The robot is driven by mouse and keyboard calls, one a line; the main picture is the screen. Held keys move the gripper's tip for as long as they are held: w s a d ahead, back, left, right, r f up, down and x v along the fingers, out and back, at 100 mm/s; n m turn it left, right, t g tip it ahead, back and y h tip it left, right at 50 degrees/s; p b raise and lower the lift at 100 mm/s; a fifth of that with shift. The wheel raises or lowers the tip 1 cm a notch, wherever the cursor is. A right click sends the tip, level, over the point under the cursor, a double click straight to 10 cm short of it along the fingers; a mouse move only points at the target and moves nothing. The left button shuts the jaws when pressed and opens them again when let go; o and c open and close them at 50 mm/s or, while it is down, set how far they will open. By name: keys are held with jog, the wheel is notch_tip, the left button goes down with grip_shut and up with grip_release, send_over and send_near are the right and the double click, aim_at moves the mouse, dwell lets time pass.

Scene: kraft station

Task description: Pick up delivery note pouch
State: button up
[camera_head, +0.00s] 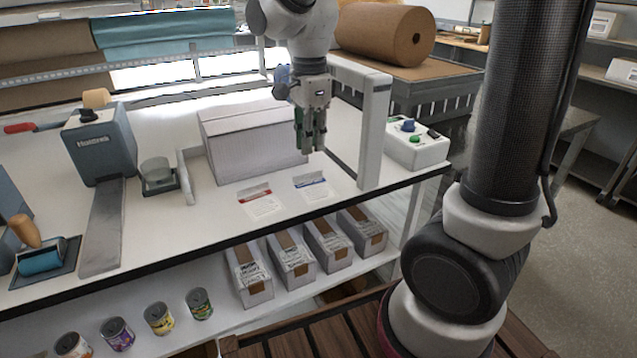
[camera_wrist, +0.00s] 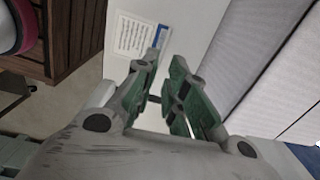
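Two flat white pouches lie on the white table in front of the large box: one with a blue stripe (camera_head: 313,187) and one with a red stripe (camera_head: 262,204). Their print is too small to read in the head view, so I cannot tell which is the delivery note pouch. My gripper (camera_head: 311,149) points down above the table, beside the box's right side and behind the blue-striped pouch. In the wrist view, my gripper (camera_wrist: 164,62) has its green-padded fingers apart with nothing between them. The blue-striped pouch (camera_wrist: 132,37) shows just beyond the left fingertip.
The large closed box (camera_head: 250,142) stands close left of my gripper. A white upright post (camera_head: 374,130) rises close on the right. A control box (camera_head: 417,146) with knobs sits at the table's right end. Small cartons (camera_head: 292,260) and several cans stand on the shelf below.

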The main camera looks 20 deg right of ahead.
aim_at(309, 180)
jog(key=shift+w+a+f, duration=0.1)
jog(key=shift+w+f, duration=0.1)
jog(key=shift+f, duration=0.2)
notch_tip(309, 180, down, 7)
jog(key=shift+w+a+f, duration=0.1)
grip_shut()
